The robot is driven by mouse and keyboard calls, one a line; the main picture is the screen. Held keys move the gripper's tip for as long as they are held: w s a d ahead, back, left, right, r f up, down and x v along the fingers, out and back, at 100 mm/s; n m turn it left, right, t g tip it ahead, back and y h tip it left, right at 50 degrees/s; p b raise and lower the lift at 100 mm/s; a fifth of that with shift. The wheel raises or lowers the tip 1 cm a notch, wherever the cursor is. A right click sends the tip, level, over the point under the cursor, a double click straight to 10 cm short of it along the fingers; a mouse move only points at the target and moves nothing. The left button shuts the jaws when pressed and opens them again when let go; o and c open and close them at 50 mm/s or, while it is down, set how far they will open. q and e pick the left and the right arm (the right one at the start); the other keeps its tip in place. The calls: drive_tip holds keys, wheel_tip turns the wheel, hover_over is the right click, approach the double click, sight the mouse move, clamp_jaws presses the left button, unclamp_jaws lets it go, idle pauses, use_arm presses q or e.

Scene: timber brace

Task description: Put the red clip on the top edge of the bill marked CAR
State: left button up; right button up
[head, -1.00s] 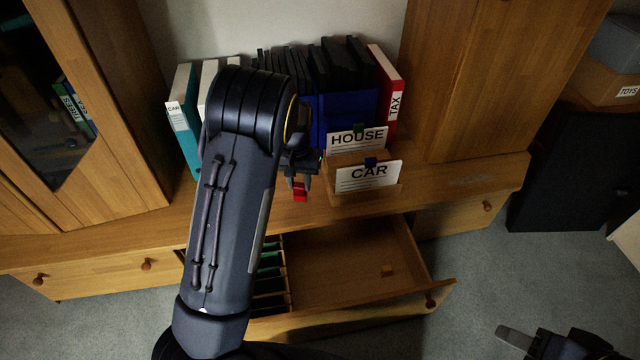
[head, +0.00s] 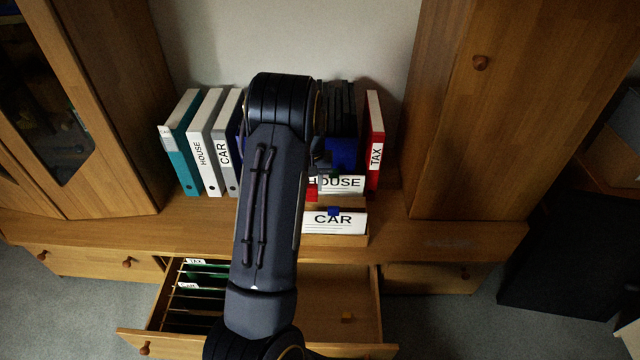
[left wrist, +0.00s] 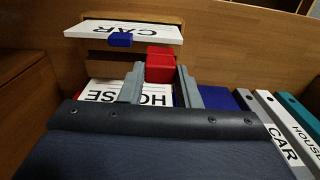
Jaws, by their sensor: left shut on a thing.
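The red clip (left wrist: 160,66) is between the fingertips of my left gripper (left wrist: 160,76), which is shut on it. In the head view the clip (head: 311,191) shows only in part beside my arm, at the left end of the HOUSE bill. The CAR bill (head: 347,224) stands upright in the front of a wooden holder (head: 340,240), with a blue clip (head: 333,211) on its top edge. The CAR bill (left wrist: 160,34) also shows upside down in the left wrist view, apart from the red clip. My right gripper is out of view.
The HOUSE bill (head: 352,185) stands behind the CAR bill. Binders (head: 208,145) and a red TAX binder (head: 375,140) line the back. Cabinets (head: 475,120) flank the shelf. An open drawer (head: 345,340) with files is below. The shelf right of the holder is clear.

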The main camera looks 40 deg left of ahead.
sight(312, 195)
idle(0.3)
use_arm(q)
drive_tip(key=shift+f+b, duration=1.5)
drive_tip(key=shift+f, duration=1.25)
drive_tip(key=shift+r, duration=0.1)
drive_tip(key=shift+f+b, duration=1)
drive_tip(key=shift+f, duration=0.8)
drive_tip(key=o, duration=1.2)
drive_tip(key=shift+o, duration=0.3)
